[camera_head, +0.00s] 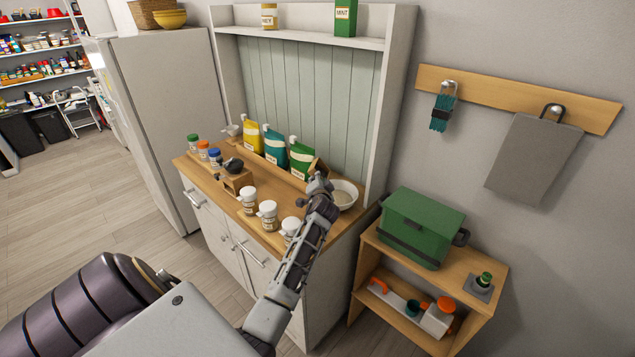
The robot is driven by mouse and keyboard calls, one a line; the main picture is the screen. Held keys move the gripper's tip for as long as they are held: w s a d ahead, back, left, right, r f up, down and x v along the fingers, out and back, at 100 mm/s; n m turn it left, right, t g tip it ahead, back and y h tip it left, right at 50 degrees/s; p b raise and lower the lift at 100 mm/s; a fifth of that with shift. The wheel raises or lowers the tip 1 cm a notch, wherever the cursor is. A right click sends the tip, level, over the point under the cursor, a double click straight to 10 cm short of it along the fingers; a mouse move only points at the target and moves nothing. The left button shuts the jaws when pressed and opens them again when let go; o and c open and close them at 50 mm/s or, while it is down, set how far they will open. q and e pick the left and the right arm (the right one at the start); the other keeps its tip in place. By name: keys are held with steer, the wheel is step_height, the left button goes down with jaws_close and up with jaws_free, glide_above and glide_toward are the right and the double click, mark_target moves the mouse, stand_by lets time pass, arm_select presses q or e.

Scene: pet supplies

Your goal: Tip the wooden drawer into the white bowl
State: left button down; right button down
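The white bowl (344,194) stands upright at the right end of the wooden counter, with something pale inside. My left gripper (318,184) is just left of the bowl, seen from behind, and partly covers the bowl's left side. A small brown wooden piece (318,166) shows just beyond the fingertips. I cannot tell whether it is the drawer or the end of the pouch rack. The fingers' opening is hidden. A small wooden box (237,182) with a black top stands further left on the counter. My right gripper is out of view.
Several white jars (267,214) line the counter's front edge, left of my forearm. Yellow, teal and green pouches (274,146) stand in a wooden rack (284,174) behind. Small capped jars (203,150) stand at the left. A green box (422,225) sits on the lower shelf unit at right.

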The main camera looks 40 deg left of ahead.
arm_select(q)
steer(key=shift+f+b, duration=0.3)
steer(key=shift+b, duration=0.05)
steer(key=shift+w+d+f+m+y+b, duration=0.1)
steer(key=shift+d+f+m+y+b, duration=0.15)
steer(key=shift+m+b, duration=0.4)
steer(key=shift+f+m+y+b, duration=0.25)
steer(key=shift+b, duration=0.25)
steer(key=shift+d+f+m+b, duration=0.2)
steer(key=shift+m+b, duration=0.1)
steer(key=shift+b, duration=0.15)
steer(key=shift+w+d+f+m+t+y+b, duration=0.15)
steer(key=shift+f+m+y+b, duration=0.2)
steer(key=shift+m+b, duration=0.25)
steer(key=shift+w+d+f+m+t+y+b, duration=0.15)
steer(key=shift+f+m+y+b, duration=0.2)
steer(key=shift+m+b, duration=0.2)
steer(key=shift+d+f+m+b, duration=0.1)
steer(key=shift+d+m+b, duration=0.1)
steer(key=shift+m+b, duration=0.35)
steer(key=shift+w+d+m+t+y+b, duration=0.15)
steer(key=shift+d+m+t+y+b, duration=0.2)
steer(key=shift+m+b, duration=0.5)
